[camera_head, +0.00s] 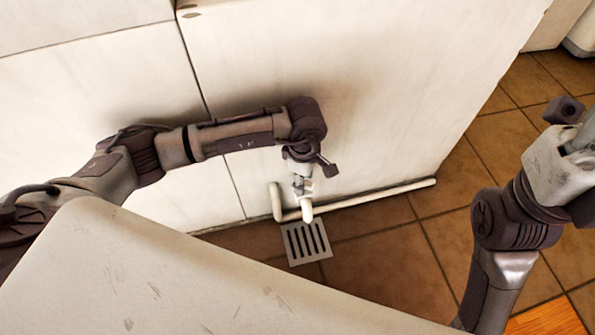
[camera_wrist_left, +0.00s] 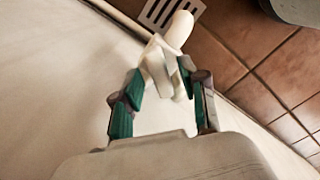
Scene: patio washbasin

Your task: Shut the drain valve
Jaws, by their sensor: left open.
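The drain valve is a whitish fitting (camera_wrist_left: 160,65) on a white pipe, low against the pale wall. In the head view, the white pipe end (camera_head: 307,210) shows just below my left gripper (camera_head: 302,190), which points down and hides most of the valve. In the left wrist view, my left gripper (camera_wrist_left: 160,84) is open, with its green-padded fingers on either side of the valve's near part. I cannot tell whether the fingers touch it or which way the valve is turned. My right arm shows at the right of the head view; its fingers are out of frame.
A white pipe (camera_head: 375,195) runs along the wall's foot. A slotted floor drain (camera_head: 306,241) lies below the valve and also shows in the wrist view (camera_wrist_left: 158,12). A pale basin edge (camera_head: 150,270) fills the lower left. Brown tiled floor (camera_head: 385,265) is open to the right.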

